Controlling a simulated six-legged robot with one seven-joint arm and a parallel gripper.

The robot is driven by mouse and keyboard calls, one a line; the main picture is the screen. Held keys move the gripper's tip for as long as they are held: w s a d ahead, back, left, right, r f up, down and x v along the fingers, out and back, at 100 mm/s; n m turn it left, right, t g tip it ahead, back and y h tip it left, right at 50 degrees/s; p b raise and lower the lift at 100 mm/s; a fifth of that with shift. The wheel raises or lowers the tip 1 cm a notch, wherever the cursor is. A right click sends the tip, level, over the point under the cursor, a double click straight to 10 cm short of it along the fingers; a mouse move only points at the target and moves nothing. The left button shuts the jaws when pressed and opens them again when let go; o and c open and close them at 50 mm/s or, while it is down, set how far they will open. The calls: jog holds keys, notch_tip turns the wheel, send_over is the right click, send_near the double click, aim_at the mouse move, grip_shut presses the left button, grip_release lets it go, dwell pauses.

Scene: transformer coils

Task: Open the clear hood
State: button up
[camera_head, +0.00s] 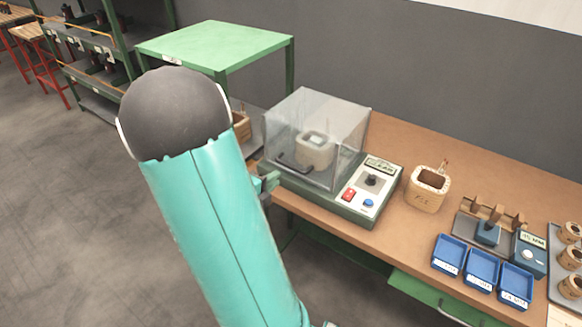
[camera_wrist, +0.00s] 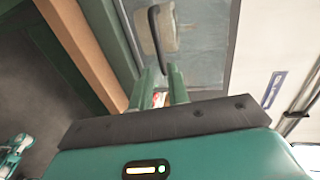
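The clear hood (camera_head: 345,135) is a transparent box standing closed on a green machine base. A coil (camera_head: 314,150) shows inside it. A dark handle (camera_head: 294,164) is on the hood's front face. In the wrist view the black handle (camera_wrist: 156,32) runs up from between my fingertips, in front of the clear hood (camera_wrist: 200,50). My gripper (camera_head: 268,182) is just left of the handle in the head view. In the wrist view my gripper (camera_wrist: 161,72) has its two green fingers apart, with a gap between them. I cannot tell whether they touch the handle.
The base's control panel (camera_head: 370,185) has a knob, a red switch and a blue button. A wooden coil (camera_head: 427,190) stands right of it on the workbench (camera_head: 400,142), with blue trays (camera_head: 482,271) further right. A green table (camera_head: 215,45) stands behind.

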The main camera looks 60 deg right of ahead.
aim_at(291, 168)
jog(key=x, duration=1)
jog(key=shift+c, duration=0.5)
grip_shut()
